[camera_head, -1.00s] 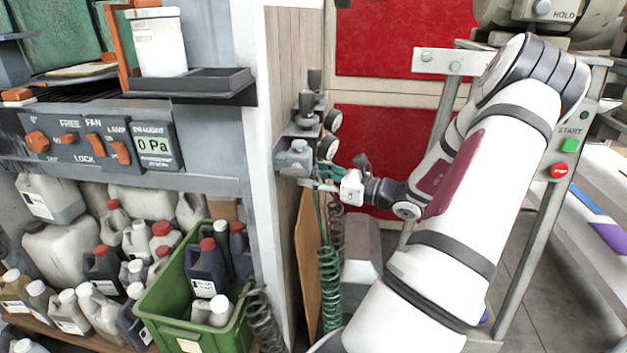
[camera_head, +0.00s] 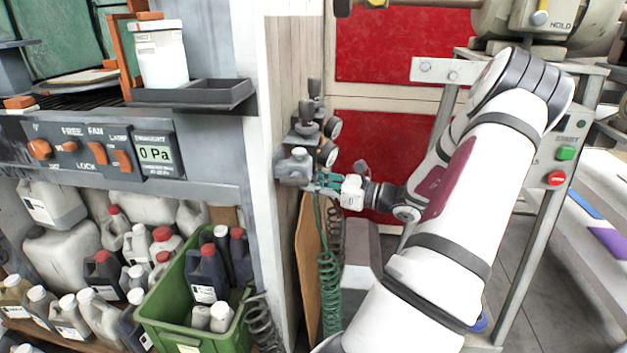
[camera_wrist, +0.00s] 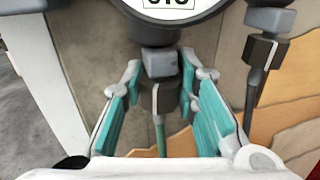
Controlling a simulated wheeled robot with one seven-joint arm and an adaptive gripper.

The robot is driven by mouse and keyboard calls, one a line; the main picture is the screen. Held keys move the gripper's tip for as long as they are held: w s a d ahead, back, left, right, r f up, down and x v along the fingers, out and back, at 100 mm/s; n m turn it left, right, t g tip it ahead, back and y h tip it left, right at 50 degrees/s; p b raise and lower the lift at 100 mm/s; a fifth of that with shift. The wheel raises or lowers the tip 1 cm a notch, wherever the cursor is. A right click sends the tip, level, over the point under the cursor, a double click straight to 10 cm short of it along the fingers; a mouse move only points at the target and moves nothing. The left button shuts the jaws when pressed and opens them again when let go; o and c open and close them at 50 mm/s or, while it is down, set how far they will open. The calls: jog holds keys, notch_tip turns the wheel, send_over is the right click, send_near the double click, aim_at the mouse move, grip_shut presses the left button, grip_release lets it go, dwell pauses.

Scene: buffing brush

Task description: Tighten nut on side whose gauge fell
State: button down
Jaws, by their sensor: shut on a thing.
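Two round gauges, the rear one (camera_head: 333,128) and the front one (camera_head: 329,154), sit on grey valve fittings on the wooden wall post. In the wrist view, the near gauge (camera_wrist: 170,8) is cut off by the top edge, so its needle is hidden. Below it is a grey square block (camera_wrist: 159,62) with a dark nut (camera_wrist: 158,97) and a green hose (camera_wrist: 160,135). My gripper (camera_head: 327,181) is at the front fitting. Its teal-padded fingers (camera_wrist: 158,90) stand either side of the nut and are shut on it. The gauge readings are too small to tell.
A second fitting with a nut (camera_wrist: 263,48) hangs at the right in the wrist view. A green coiled hose (camera_head: 329,285) and a dark coiled hose (camera_head: 337,230) hang below. A green crate (camera_head: 200,340) of bottles is at left; a machine stand (camera_head: 520,260) is at right.

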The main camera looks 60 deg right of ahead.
jog(key=n+g+y+p, duration=0.1)
jog(key=n+y+p, duration=0.1)
jog(key=y+p, duration=0.1)
jog(key=shift+r+y, duration=0.15)
jog(key=shift+y, duration=0.15)
jog(key=n+g+y+p, duration=0.1)
jog(key=n+y+p, duration=0.1)
jog(key=n+y, duration=0.1)
jog(key=shift+g+y, duration=0.3)
jog(key=shift+g, duration=0.1)
jog(key=n+g+y, duration=0.3)
jog(key=y, duration=0.1)
jog(key=shift+f+g+p, duration=0.25)
jog(key=shift+g+p, duration=0.05)
jog(key=shift+n+g+y, duration=1)
jog(key=shift+n+g, duration=0.4)
jog(key=shift+g, duration=0.2)
jog(key=shift+r+g+b, duration=0.1)
jog(key=shift+g+b, duration=0.2)
jog(key=shift+g, duration=0.1)
jog(key=c, duration=1.2)
grip_release()
jog(key=shift+c, duration=0.2)
